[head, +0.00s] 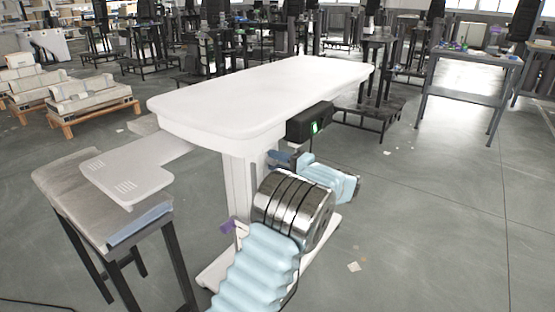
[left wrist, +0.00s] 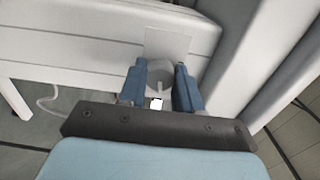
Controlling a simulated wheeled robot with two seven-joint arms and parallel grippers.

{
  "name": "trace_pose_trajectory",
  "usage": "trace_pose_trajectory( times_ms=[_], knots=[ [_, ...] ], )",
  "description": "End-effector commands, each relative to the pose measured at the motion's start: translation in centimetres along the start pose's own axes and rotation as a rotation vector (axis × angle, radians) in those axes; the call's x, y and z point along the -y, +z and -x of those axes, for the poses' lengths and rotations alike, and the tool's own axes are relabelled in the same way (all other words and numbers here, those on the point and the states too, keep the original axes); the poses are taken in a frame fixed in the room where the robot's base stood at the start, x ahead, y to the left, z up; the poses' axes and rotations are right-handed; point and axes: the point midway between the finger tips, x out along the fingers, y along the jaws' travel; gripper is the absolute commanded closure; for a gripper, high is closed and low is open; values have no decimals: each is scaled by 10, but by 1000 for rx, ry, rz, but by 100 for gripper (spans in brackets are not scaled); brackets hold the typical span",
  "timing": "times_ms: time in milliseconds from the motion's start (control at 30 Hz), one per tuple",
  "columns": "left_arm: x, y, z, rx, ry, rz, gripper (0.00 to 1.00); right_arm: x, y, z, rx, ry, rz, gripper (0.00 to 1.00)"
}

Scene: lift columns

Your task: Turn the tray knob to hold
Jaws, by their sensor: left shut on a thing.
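In the head view my left gripper (head: 277,157) is below the near edge of the white lift column top (head: 260,92), and the knob is hidden there. The pale tray (head: 128,178) juts out at the left. My right gripper is not in view.
A black box with a green display (head: 310,122) hangs at the top's edge, close to my left gripper. A dark-legged stand (head: 70,200) is under the tray. A grey workbench (head: 475,62) is at the back right. Open floor (head: 440,220) lies at the right.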

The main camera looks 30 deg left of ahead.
Motion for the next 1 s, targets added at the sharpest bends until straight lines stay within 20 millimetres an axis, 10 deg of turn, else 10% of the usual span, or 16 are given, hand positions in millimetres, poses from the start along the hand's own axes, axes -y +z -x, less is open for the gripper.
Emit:
trace_pose_trajectory(
  times_ms=[567, 600, 733, 1000],
  knots=[
    [-2, 0, 1, -2, 3, -35, 97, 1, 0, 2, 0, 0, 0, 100],
    [-2, 0, 1, -2, 3, -35, 62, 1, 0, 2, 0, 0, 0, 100],
    [-2, 0, 1, -1, 2, -34, 42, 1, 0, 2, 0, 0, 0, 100],
    [-1, 0, 1, -1, 1, -32, 41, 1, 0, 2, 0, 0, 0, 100]
  ],
)
